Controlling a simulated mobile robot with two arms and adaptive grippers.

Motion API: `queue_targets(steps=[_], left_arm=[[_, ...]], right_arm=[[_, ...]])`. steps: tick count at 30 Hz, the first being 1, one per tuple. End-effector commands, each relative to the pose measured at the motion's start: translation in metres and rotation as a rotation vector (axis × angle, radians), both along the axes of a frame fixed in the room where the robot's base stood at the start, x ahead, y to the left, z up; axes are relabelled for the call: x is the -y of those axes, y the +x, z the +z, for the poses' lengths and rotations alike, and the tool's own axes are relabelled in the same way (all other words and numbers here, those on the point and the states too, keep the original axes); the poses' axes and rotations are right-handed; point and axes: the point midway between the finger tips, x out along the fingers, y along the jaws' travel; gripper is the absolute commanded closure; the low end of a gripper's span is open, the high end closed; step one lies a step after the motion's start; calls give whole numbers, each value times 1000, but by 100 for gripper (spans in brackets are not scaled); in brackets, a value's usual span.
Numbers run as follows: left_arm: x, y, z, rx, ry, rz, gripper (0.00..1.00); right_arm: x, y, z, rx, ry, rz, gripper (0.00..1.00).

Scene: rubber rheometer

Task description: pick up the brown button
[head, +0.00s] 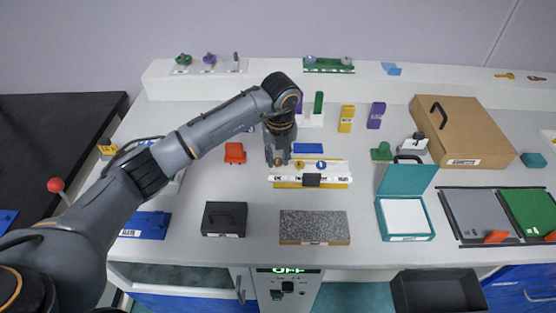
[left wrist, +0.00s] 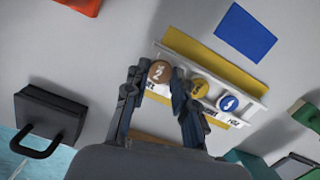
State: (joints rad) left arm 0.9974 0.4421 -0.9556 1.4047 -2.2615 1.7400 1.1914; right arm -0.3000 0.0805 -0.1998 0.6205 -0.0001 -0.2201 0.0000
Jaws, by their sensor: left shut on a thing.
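The brown button (left wrist: 160,71) is a round disc with a white mark, between the fingertips of my left gripper (left wrist: 152,82) in the left wrist view. My left gripper also shows in the head view (head: 277,161), pointing down at the left end of a white rack (head: 274,178). It is shut on the brown button, which is mostly hidden by the fingers in the head view. A yellow button (left wrist: 199,88) and a blue button (left wrist: 228,103) sit on the rack to its right. I cannot tell whether the brown button still touches the rack. My right gripper is not in view.
A black box with a handle (head: 224,219) and a speckled slab (head: 314,227) stand in front. An orange-red block (head: 235,153) is to the left, a blue mat (head: 308,148) behind. A teal open box (head: 405,218) stands to the right.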

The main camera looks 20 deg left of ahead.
Motion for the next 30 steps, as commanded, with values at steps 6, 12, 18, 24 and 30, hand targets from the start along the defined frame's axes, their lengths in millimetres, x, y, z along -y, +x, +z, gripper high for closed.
queue_targets(steps=[6,12,18,24,30], left_arm=[[2,-9,34,7,-3,-4,91],[8,-49,82,9,0,-4,91],[15,-98,105,6,4,-3,91],[21,-127,118,4,0,-1,91],[23,-138,122,0,0,0,91]], right_arm=[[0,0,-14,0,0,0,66],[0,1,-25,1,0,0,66],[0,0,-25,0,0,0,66],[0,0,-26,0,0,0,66],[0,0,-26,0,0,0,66]])
